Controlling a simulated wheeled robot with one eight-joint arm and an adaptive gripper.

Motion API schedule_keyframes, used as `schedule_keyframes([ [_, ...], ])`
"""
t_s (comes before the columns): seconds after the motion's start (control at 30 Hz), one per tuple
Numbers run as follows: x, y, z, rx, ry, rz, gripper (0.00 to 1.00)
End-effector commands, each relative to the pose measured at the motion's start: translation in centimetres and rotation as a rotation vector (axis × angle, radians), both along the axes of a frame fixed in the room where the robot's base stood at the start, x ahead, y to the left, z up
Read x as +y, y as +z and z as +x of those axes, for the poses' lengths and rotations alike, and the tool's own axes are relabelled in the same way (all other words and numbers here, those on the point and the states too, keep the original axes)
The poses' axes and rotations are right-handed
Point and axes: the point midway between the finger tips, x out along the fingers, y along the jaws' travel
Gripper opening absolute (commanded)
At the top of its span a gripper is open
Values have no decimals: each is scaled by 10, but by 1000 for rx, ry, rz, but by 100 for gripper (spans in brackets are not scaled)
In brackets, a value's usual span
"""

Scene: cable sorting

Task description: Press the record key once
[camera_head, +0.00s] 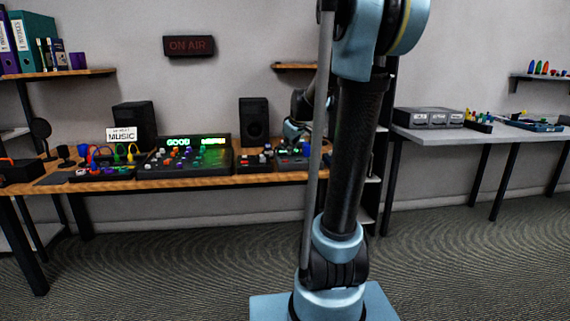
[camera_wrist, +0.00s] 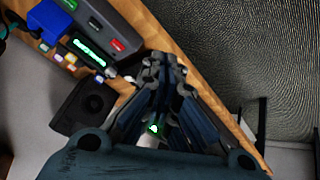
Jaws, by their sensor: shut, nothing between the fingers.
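My gripper (camera_wrist: 164,62) is shut and empty, with its fingertips over the wooden desk edge in the wrist view. In the head view it (camera_head: 292,131) is at the right end of the desk, partly behind my own arm. I cannot tell which is the record key. In the head view the device (camera_head: 291,160) is partly hidden.
A mixer-like console (camera_head: 190,161) with a green "GOOD" display and a smaller key box (camera_head: 254,159) stand to the left on the desk (camera_head: 240,180). Two black speakers stand behind, one here (camera_head: 254,121). A grey table (camera_head: 480,134) is at the right. The carpet in front is clear.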

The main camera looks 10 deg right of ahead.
Motion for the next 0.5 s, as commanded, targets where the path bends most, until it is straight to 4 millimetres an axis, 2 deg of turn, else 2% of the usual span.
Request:
schedule_keyframes([
  [0.03,-1,3,23,-23,22,-10,0],
  [0.3,-4,7,127,-148,149,-90,0],
  [0.4,-6,5,158,-185,184,-116,0],
  [0.5,-7,3,180,-214,209,-138,0],
])
